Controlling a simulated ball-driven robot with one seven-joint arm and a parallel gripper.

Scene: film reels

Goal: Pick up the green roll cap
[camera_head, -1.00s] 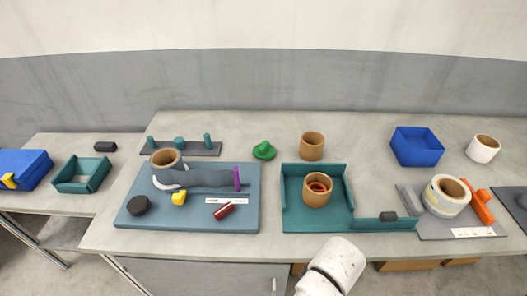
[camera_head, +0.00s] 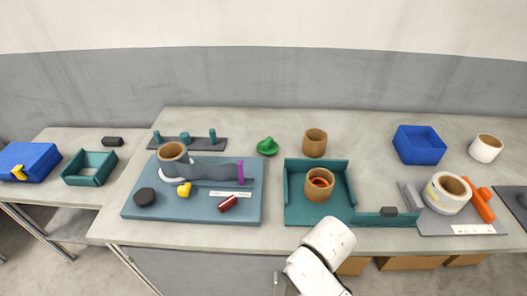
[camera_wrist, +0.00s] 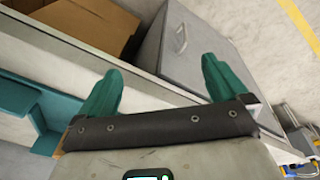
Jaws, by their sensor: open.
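The green roll cap (camera_head: 267,146) lies on the back part of the long table in the head view, a small rounded piece with a raised knob. It stands apart, left of a brown roll (camera_head: 315,142). My gripper (camera_wrist: 160,85) shows in the wrist view with two green fingers spread wide and nothing between them. It faces the table's front edge and a grey cabinet below, far from the cap. In the head view only my white arm shows at the front edge; the gripper itself is out of that picture. The cap is not in the wrist view.
A teal tray (camera_head: 290,213) with a brown roll in it stands in front of the cap to the right. A blue-grey board (camera_head: 215,207) with a grey roller lies to the left. A rack with teal pegs (camera_head: 185,139) is at the back left. Bare table surrounds the cap.

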